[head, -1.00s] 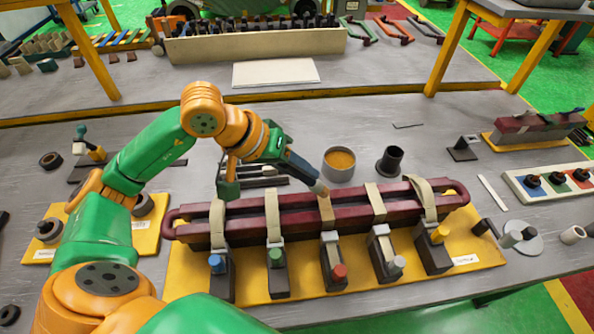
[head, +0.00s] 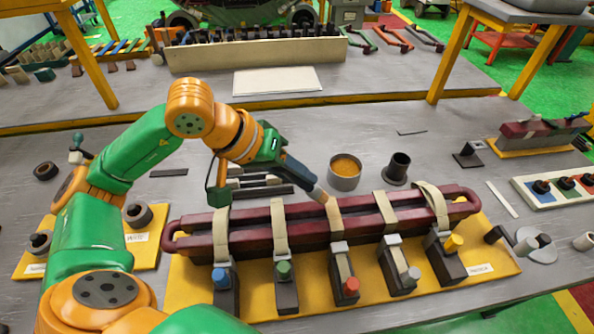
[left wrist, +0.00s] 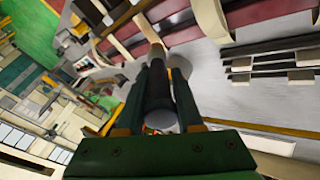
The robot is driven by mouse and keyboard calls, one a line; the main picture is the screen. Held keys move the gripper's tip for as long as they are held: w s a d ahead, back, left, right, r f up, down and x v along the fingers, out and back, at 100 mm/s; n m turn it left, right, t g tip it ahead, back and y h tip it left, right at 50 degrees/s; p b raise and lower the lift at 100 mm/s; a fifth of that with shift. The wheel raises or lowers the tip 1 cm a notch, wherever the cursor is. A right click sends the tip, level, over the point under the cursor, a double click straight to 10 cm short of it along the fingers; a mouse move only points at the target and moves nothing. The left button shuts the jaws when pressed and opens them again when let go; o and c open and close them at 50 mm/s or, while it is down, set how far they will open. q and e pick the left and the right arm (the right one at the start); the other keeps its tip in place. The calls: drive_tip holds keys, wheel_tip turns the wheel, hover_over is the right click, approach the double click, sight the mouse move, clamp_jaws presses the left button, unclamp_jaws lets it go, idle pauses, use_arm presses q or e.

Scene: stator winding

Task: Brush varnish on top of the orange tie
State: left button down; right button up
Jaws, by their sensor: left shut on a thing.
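My left gripper (head: 290,163) is shut on a dark-handled brush (left wrist: 158,95), which points down and right in the head view. The brush's pale tip is at the top of the middle tie, a tan-orange band (head: 335,220) around the long dark-red coil (head: 300,227). I cannot tell whether the bristles touch the tie. In the left wrist view, the fingers (left wrist: 160,78) flank the handle, and the tip is by a band on the coil. A grey pot of amber varnish (head: 345,168) stands just behind the coil. My right gripper is not in view.
Paler bands wrap the coil on both sides of the middle tie. Clamps with coloured knobs (head: 345,283) line its front on a yellow board (head: 200,290). A black cup (head: 396,167) stands right of the pot.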

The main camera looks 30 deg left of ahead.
use_arm(q)
drive_tip(key=shift+w+d+r+p, duration=0.1)
drive_tip(key=shift+w+r+p, duration=0.15)
drive_tip(key=shift+r, duration=0.25)
drive_tip(key=shift+w+d+r+p, duration=0.1)
drive_tip(key=shift+r+p, duration=0.15)
drive_tip(key=shift+r, duration=0.25)
drive_tip(key=shift+d+r, duration=0.1)
drive_tip(key=shift+r, duration=0.3)
wheel_tip(320, 180, up, 2)
drive_tip(key=shift+s+r+p, duration=0.15)
drive_tip(key=shift+r+p, duration=0.05)
drive_tip(key=shift+p, duration=0.8)
drive_tip(key=shift+r+p, duration=0.35)
drive_tip(key=shift+r, duration=0.15)
